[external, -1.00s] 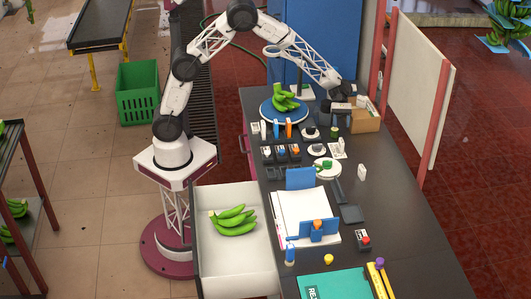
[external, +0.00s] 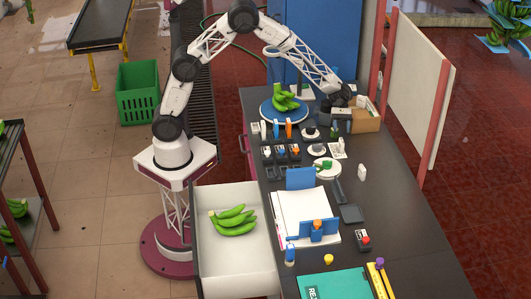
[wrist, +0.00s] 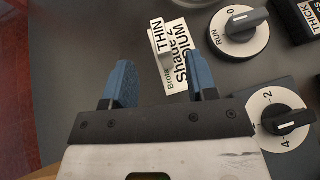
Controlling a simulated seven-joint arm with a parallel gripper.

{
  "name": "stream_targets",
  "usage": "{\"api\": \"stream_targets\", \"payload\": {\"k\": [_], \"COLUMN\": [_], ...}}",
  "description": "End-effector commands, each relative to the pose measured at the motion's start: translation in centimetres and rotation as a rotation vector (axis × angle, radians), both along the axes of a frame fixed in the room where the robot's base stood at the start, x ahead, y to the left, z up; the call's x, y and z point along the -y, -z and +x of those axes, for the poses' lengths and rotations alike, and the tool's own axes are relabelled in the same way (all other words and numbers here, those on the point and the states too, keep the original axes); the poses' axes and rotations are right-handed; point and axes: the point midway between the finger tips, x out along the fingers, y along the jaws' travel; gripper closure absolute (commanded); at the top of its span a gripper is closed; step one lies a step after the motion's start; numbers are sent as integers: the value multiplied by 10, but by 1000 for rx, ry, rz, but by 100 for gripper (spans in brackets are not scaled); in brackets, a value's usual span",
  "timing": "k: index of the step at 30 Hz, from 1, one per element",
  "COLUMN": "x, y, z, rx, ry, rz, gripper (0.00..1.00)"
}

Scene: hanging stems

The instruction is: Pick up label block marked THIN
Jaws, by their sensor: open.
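The label block marked THIN (wrist: 157,38) is a small white block with black letters in the wrist view. In the external view my gripper (external: 342,99) is over the far end of the dark bench, and the block cannot be made out there.
In the wrist view, a RUN knob (wrist: 240,20) and a numbered knob (wrist: 283,120) stand right of the fingers. A black block marked THICK (wrist: 303,18) is at upper right. In the external view, a cardboard box (external: 370,122) stands beside my gripper, and green bananas (external: 285,101) lie left.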

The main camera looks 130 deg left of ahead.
Motion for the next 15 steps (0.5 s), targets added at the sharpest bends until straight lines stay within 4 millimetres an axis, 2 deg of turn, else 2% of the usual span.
{"api": "stream_targets", "payload": {"k": [7, 15], "x": [7, 30], "y": [4, 17], "z": [4, 18], "rx": [0, 0], "ry": [1, 1], "rz": [0, 0], "gripper": [47, 47]}}
